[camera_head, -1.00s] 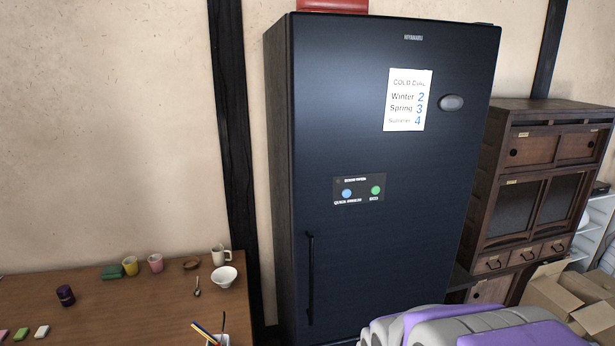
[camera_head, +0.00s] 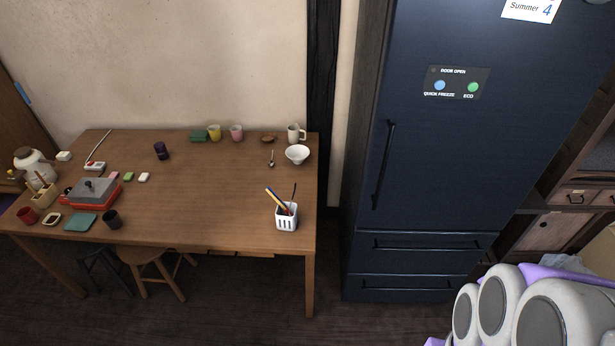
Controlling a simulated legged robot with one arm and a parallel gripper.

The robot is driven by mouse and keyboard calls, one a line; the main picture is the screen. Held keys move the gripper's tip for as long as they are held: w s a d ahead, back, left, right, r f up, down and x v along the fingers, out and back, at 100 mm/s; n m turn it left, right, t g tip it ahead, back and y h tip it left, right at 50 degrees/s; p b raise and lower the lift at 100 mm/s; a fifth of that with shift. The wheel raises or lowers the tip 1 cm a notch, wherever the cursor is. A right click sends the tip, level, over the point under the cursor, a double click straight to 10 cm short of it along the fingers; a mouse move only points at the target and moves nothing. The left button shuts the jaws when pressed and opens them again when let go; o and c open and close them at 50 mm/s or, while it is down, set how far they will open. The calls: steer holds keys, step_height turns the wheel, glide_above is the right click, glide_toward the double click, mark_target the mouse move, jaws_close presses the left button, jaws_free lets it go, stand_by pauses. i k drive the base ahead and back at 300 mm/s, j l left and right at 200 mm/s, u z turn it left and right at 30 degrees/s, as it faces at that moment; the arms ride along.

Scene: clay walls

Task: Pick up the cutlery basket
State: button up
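The cutlery basket (camera_head: 286,217) is a small white slotted container. It stands upright near the front right corner of the wooden table (camera_head: 225,195). Several long thin items, yellow, blue and dark, stick up out of it. Part of my own grey and purple arm shows at the lower right, in front of the fridge side and well apart from the basket. My gripper's fingers are not in view.
A tall dark blue fridge (camera_head: 450,150) stands right of the table. A white bowl (camera_head: 297,154), a mug (camera_head: 296,133) and a spoon lie behind the basket. A red hot plate (camera_head: 92,192) sits at left. Stools (camera_head: 152,268) stand under the front edge. Tabletop left of the basket is clear.

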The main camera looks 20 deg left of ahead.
mark_target(284, 222)
steer(key=i+l+u, duration=0.45)
steer(key=i+l, duration=0.25)
steer(key=i+u, duration=0.1)
steer(key=u, duration=1.65)
